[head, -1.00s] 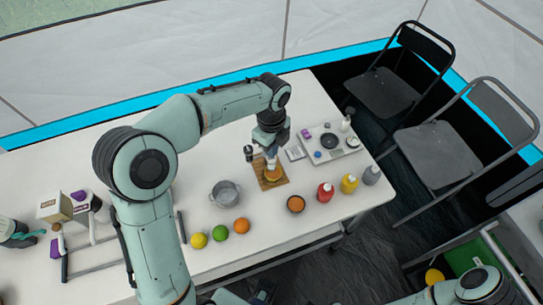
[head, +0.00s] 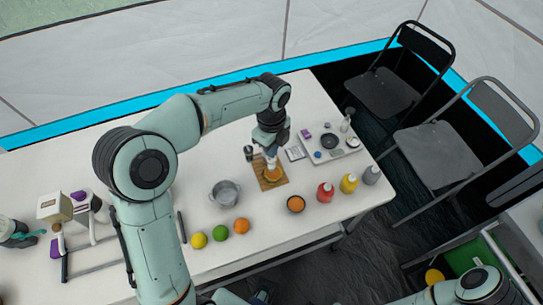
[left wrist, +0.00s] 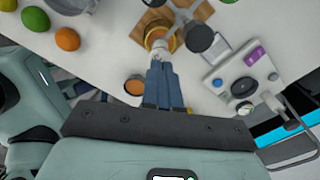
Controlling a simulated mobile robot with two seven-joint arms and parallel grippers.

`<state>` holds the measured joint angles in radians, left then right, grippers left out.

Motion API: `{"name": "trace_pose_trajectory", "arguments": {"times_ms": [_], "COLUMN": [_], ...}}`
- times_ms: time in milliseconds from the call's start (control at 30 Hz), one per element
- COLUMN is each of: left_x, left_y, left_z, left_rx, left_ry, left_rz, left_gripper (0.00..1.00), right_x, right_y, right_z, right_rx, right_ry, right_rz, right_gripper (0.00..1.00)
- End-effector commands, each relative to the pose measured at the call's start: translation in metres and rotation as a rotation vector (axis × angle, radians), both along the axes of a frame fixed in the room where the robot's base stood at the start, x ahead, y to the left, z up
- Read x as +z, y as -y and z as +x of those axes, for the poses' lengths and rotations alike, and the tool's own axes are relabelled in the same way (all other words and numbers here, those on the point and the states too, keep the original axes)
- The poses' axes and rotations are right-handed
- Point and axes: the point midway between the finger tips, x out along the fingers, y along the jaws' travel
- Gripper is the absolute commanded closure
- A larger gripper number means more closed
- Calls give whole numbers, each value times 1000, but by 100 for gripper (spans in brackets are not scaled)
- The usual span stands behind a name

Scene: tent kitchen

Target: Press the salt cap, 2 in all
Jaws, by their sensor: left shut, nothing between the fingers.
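My left gripper (head: 271,152) is shut and empty, pointing down over the wooden board (head: 271,184). A small white-topped thing (head: 271,164), perhaps the salt, is right under its fingertips; I cannot tell whether they touch. An orange-brown round item (head: 273,175) sits on the board just below. In the left wrist view the closed fingers (left wrist: 164,72) reach the near edge of this round item (left wrist: 158,37), and a dark-capped cylinder (left wrist: 200,37) stands to their right. My right gripper (head: 264,291) shows partly at the bottom edge.
A grey pot (head: 225,193) and several fruits are left of the board. Chairs stand beyond the table.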

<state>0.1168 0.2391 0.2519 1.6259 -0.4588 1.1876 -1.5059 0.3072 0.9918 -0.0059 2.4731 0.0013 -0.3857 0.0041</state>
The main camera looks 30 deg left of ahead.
Motion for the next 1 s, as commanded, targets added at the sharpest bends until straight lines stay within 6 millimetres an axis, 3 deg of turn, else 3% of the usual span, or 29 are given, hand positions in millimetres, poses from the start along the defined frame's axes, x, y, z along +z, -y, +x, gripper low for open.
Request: {"name": "trace_pose_trajectory", "arguments": {"times_ms": [1000], "left_x": [-13], "left_y": [0], "left_z": [0], "left_rx": [0], "left_ry": [0], "left_rz": [0], "left_gripper": [100], "right_x": [-5], "right_y": [0], "right_z": [-2], "right_rx": [0], "right_ry": [-2], "right_rz": [0], "right_gripper": [57]}}
